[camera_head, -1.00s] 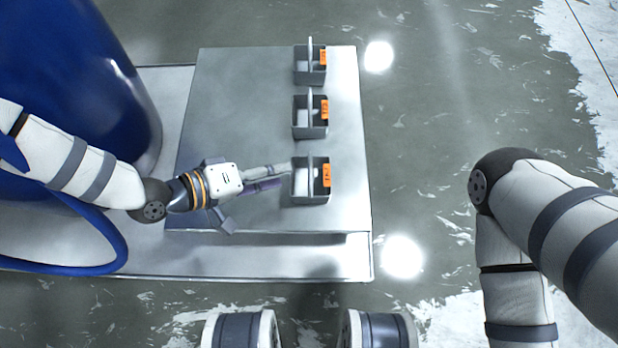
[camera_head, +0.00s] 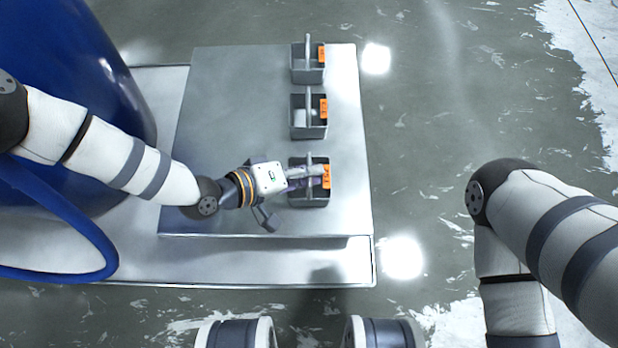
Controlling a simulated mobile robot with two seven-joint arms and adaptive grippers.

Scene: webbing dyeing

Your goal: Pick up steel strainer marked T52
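Three grey steel strainers with upright handles and orange labels stand in a column on the metal table: a near one (camera_head: 297,200), a middle one (camera_head: 300,131) and a far one (camera_head: 299,75). Their label text is too small to read surely, so I cannot tell which is T52. My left gripper (camera_head: 308,178) reaches from the left over the near strainer, its fingers at the handle and partly covering it and the label. I cannot tell whether the fingers close on the handle. My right gripper is out of view; only my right arm shows.
A large blue drum (camera_head: 75,60) and a blue hoop (camera_head: 85,235) stand at the left. Open concrete floor (camera_head: 440,130) lies to the right.

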